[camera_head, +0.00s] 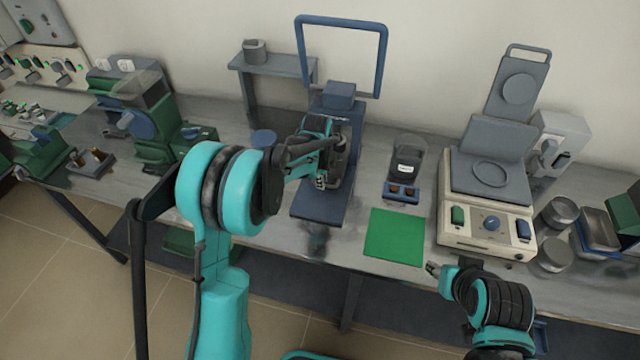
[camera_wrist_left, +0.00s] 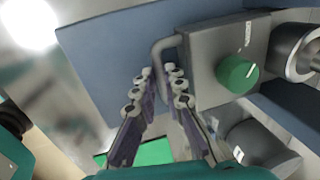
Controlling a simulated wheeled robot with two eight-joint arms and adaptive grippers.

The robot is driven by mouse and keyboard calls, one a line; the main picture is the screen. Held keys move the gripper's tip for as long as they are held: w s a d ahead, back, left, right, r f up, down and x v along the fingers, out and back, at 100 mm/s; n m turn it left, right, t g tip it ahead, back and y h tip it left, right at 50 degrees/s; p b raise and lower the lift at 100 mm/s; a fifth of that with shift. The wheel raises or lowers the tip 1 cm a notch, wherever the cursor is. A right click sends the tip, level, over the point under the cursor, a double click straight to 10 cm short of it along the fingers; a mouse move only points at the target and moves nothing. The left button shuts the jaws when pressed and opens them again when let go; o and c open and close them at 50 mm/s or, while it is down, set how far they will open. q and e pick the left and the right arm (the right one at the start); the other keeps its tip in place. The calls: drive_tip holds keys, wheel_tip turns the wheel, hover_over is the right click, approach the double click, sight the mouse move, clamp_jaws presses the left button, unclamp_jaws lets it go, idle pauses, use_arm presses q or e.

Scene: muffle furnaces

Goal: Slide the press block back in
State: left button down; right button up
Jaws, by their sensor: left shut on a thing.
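The press stands at the middle of the bench, with a tall blue loop frame (camera_head: 384,60) and a blue base plate (camera_head: 312,208). The press block (camera_wrist_left: 205,85) is a grey block with a green knob (camera_wrist_left: 238,72) and a bent grey handle (camera_wrist_left: 160,48) in the left wrist view. My left gripper (camera_head: 321,181) is at the press, above the base plate. In the wrist view its fingers (camera_wrist_left: 158,82) are shut on the handle beside the block. My arm and gripper hide most of the block in the head view. My right gripper (camera_head: 433,268) is at the bench's front edge, away from the press.
A green mat (camera_head: 395,237) lies right of the press, below a small blue holder (camera_head: 401,192). A beige device with an open grey lid (camera_head: 488,230) stands farther right, with metal cups (camera_head: 560,211). A green and blue machine (camera_head: 155,125) stands left.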

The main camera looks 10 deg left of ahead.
use_arm(q)
drive_tip(key=shift+w+r, duration=0.1)
drive_tip(key=shift+w, duration=0.1)
drive_tip(key=c, duration=1.9)
unclamp_jaws()
drive_tip(key=shift+o, duration=0.2)
drive_tip(key=shift+w, duration=0.1)
wheel_tip(320, 180, up, 12)
drive_tip(key=s, duration=0.2)
drive_tip(key=shift+s+f, duration=0.2)
drive_tip(key=shift+s, duration=0.05)
